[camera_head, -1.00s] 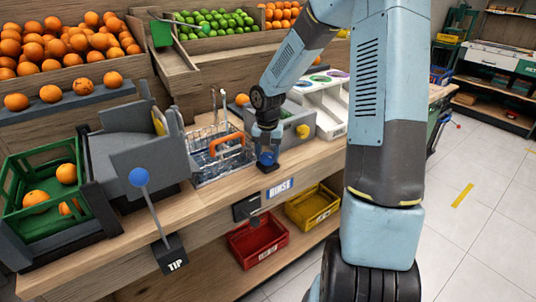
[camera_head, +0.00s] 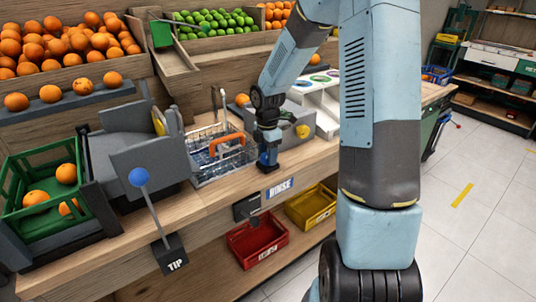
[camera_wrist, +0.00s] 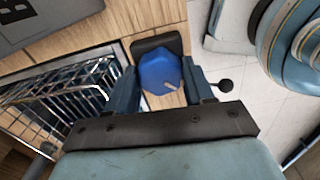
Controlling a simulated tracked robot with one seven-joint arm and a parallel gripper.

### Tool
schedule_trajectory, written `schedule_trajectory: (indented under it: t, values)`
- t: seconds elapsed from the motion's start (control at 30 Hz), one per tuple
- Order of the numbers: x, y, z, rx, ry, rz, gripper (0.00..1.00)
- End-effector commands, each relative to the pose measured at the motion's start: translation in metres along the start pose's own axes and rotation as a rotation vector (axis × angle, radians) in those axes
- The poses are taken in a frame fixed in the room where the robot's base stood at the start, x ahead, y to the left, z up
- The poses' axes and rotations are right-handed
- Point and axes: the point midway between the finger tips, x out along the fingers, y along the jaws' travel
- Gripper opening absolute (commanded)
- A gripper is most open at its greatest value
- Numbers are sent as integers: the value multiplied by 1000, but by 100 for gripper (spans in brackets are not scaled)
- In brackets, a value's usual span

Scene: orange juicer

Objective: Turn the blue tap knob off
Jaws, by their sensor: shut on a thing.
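The blue tap knob (camera_wrist: 158,72) shows in the wrist view on a dark base plate at the edge of the wooden counter. A small pale mark on it points to the lower right of that view. My gripper (camera_wrist: 162,84) has one finger on each side of the knob and is shut on it. In the head view my gripper (camera_head: 267,158) points down at the counter's front edge, above the RINSE label (camera_head: 279,188), and mostly hides the knob.
A wire basket (camera_head: 217,157) with an orange handle sits in the sink just left of my gripper. A grey box with a yellow knob (camera_head: 303,131) stands behind it at right. The TIP lever with a blue ball (camera_head: 139,177) is farther left. Red (camera_head: 257,243) and yellow (camera_head: 312,207) crates are below.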

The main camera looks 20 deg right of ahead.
Motion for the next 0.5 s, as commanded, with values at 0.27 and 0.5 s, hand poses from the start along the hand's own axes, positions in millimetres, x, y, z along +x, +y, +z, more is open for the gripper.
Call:
schedule_trajectory:
  t: [0.27,0.5]
  values:
    - [-1,2,-1,260,1,4,22]
    - [-1,2,-2,469,1,5,22]
